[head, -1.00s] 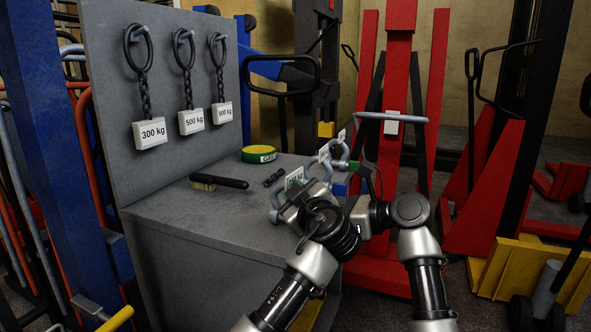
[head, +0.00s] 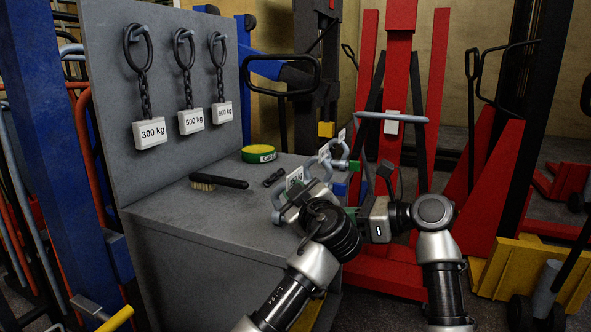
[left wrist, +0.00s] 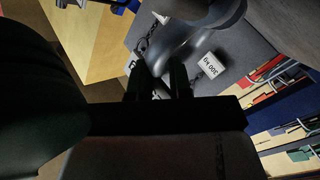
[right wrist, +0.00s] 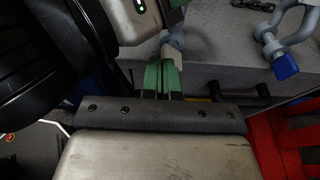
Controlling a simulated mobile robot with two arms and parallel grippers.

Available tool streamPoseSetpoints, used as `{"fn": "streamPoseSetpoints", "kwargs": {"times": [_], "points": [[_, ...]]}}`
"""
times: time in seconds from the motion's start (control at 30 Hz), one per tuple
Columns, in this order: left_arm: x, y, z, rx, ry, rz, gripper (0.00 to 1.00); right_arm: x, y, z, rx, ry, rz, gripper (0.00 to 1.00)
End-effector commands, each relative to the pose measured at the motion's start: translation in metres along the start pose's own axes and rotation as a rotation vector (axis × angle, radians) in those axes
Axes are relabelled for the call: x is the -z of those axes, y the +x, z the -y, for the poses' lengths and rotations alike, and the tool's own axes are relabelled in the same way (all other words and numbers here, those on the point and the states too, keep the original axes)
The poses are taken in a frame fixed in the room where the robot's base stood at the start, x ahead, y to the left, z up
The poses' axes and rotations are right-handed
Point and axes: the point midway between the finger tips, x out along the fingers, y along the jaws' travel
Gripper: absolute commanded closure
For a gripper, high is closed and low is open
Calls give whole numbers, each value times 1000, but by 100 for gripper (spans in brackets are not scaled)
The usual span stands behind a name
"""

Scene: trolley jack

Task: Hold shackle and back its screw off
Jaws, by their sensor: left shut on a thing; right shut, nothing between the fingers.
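A grey shackle (head: 277,203) is at the front right of the grey bench. My left gripper (head: 293,203) is shut on it; in the left wrist view its dark fingers (left wrist: 160,80) reach a large grey curved part. My right gripper (head: 352,212) is shut and empty, just right of the left one. In the right wrist view its green fingers (right wrist: 163,78) are together, with a pale screw end (right wrist: 172,50) close beyond their tips. Whether they touch it I cannot tell. The screw's thread is hidden.
More shackles (head: 340,152) stand behind on the bench; one has a blue pin (right wrist: 286,66). A brush (head: 218,182), a green-yellow tape roll (head: 259,154) and a short chain piece (head: 274,177) lie left. A red stacker (head: 399,75) stands behind my right arm.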

Motion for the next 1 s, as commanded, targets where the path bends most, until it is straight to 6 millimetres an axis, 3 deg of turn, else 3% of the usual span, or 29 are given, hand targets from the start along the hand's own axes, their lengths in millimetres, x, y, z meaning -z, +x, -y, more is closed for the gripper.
{"fn": "streamPoseSetpoints", "kwargs": {"times": [0.2,0.63,0.77,0.87,1.0], "points": [[1,1,2,5,0,-2,100,5,-21,1,3,-1,0,100],[2,2,2,6,1,-4,100,8,-24,7,40,-15,-6,100],[2,2,2,7,1,-4,100,14,-25,36,202,-99,-35,100],[2,2,2,7,1,-4,100,20,-34,71,412,-239,-88,100],[2,2,2,7,1,-4,100,22,-60,121,735,-540,-214,100]]}}
